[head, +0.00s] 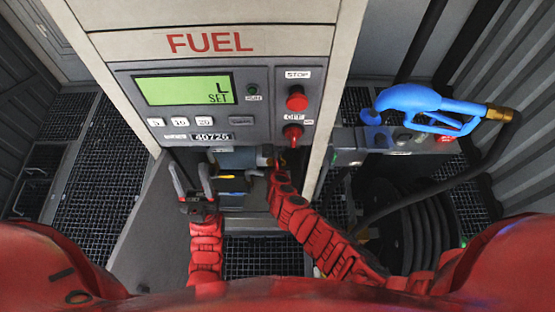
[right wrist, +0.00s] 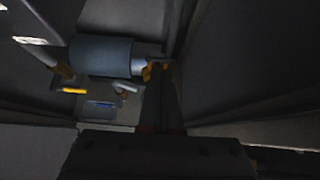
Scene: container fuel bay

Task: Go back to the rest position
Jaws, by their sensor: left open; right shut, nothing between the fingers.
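My left gripper (head: 193,182) is open in the head view, with its two fingers pointing up in front of the left part of the fuel cabinet's lower opening. Nothing is between them. My right arm reaches up and left across the head view to the cabinet's lower opening, and its gripper end is partly hidden below the panel. In the right wrist view the right gripper (right wrist: 158,72) shows as dark fingers, shut and empty, beside the end of a grey cylinder (right wrist: 100,56) on a pipe. Whether the fingers touch the pipe cannot be told.
The fuel panel (head: 222,100) carries a green display (head: 186,90), a red stop button (head: 297,98) and a red OFF knob (head: 292,134). A blue nozzle (head: 425,104) rests on the right side unit, with a black hose (head: 455,180). Corrugated walls stand both sides; grated floor (head: 95,180) is open at left.

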